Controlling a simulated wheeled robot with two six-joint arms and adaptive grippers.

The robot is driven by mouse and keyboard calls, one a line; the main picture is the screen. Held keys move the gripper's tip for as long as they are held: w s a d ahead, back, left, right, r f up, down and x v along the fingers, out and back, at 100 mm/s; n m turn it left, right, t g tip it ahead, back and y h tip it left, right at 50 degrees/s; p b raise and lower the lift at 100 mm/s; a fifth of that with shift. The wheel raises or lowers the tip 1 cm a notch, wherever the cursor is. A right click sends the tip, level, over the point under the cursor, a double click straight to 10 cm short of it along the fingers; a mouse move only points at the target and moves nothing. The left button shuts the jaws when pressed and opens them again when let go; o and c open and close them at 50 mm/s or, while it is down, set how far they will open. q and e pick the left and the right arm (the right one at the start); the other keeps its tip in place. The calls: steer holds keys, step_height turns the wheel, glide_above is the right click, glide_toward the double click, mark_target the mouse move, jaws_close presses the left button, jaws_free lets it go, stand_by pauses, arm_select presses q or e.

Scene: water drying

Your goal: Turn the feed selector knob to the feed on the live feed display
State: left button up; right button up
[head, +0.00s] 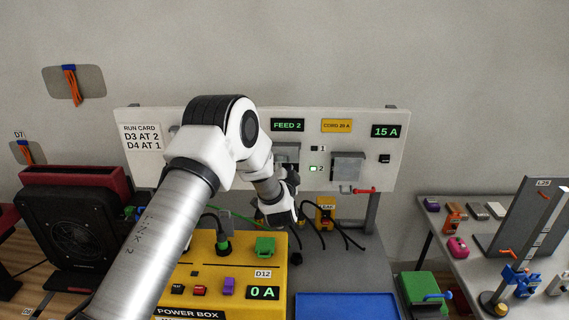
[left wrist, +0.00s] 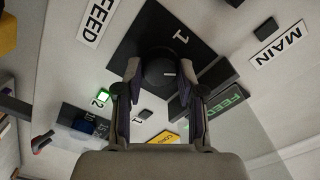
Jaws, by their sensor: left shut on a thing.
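The live feed display (head: 289,125) on the back panel reads FEED 2 in green; part of it shows in the left wrist view (left wrist: 228,103). The feed selector knob (left wrist: 160,70) is round and black with a short white mark, on a dark square plate (left wrist: 140,30) marked 1. My left gripper (left wrist: 158,88) is shut on the knob, a finger on each side. In the head view my left gripper (head: 288,180) is at the panel below the display, and the knob is hidden there. The lamp marked 2 (head: 313,168) glows green; lamp 1 (head: 314,148) is dark. My right gripper is out of view.
A grey box with a red lever (head: 347,168) is to the right on the panel, below a 15 A display (head: 385,131). A yellow power box (head: 205,275) reading 0 A stands in front, beside a blue tray (head: 345,305). A black fan (head: 75,230) is at left.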

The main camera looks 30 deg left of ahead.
arm_select(q)
steer(key=shift+w+a+r+m+p, duration=0.1)
steer(key=shift+m+p, duration=0.5)
steer(key=shift+m, duration=1.15)
steer(key=shift+a+r+m+p, duration=0.1)
steer(key=shift+m+p, duration=0.45)
steer(key=shift+m, duration=1.2)
steer(key=o, duration=1.1)
steer(key=shift+o, duration=0.2)
steer(key=v, duration=1.1)
steer(key=shift+s+f, duration=0.3)
steer(key=shift+s, duration=0.1)
steer(key=shift+d, duration=0.15)
